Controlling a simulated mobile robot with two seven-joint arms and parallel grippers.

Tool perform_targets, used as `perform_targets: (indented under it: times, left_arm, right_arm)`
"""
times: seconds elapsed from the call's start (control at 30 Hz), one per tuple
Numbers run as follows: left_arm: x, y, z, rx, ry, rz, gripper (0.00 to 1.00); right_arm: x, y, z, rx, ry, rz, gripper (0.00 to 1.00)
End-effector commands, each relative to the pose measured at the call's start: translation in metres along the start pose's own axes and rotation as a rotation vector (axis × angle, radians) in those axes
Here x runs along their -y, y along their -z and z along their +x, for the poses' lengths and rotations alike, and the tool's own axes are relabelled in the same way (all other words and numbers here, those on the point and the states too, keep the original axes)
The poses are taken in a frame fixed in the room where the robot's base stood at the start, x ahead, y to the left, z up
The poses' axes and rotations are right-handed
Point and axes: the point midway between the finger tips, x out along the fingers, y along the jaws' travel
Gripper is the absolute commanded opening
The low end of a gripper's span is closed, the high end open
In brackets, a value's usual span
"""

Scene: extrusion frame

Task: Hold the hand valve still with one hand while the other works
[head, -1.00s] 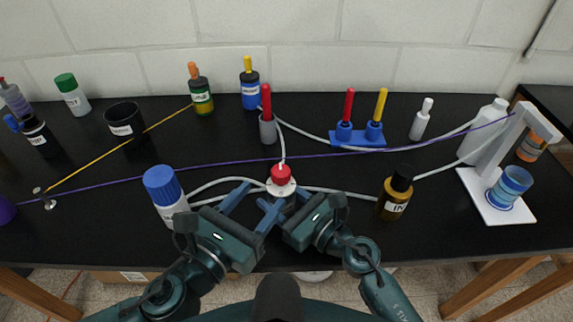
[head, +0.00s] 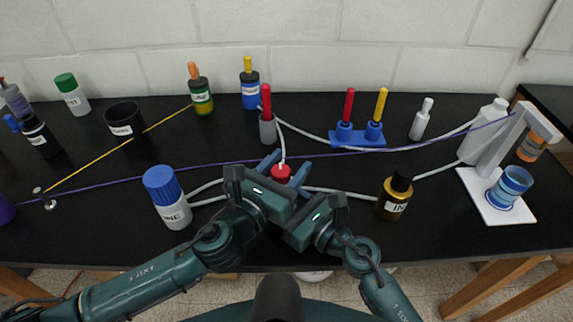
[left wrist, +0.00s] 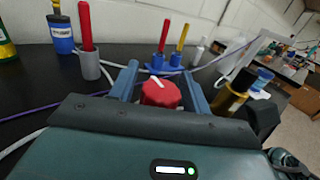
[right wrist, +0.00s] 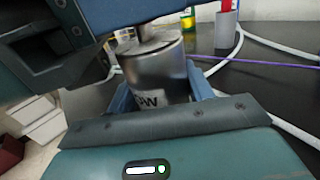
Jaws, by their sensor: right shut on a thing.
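The hand valve has a red knob with a white mark (head: 281,172) and stands near the table's front middle. In the right wrist view its metal body (right wrist: 155,68) shows a partly hidden label. My right gripper (right wrist: 160,92) is shut on this body, a finger on each side. My left gripper (head: 284,168) is above it, with its fingers open on either side of the knob. In the left wrist view the knob (left wrist: 161,93) lies between the two fingers; whether they touch it I cannot tell. The left gripper hides most of the valve in the head view.
A blue-capped bottle (head: 170,198) stands left of the grippers and a brown bottle (head: 395,194) right. Pale tubes run to both sides. A purple cord (head: 220,163) crosses behind the valve. A grey holder with a red handle (head: 267,128) stands behind.

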Motion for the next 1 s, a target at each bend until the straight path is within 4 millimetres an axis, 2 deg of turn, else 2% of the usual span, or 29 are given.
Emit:
perform_targets:
  times: [0.07, 0.47, 0.77, 1.0]
  left_arm:
    - [-0.0001, 0.0001, -0.0002, 0.0, 0.0, 0.0, 0.41]
    - [-0.0002, 0.0001, -0.0003, 0.0, 0.0, 0.0, 0.09]
    - [0.0001, -0.0002, 0.0002, 0.002, 0.045, 0.003, 0.09]
    - [0.002, -0.0002, 0.0002, 0.002, 0.188, 0.008, 0.09]
  right_arm:
    - [0.0001, 0.0, 0.0, 0.0, 0.0, 0.0, 0.26]
    - [0.0001, 0.0, 0.0, 0.0, 0.0, 0.0, 0.26]
    - [0.0001, 0.0, -0.0001, 0.0, 0.0, 0.0, 0.26]
    - [-0.0002, 0.0, 0.0, 0.0, 0.0, 0.001, 0.26]
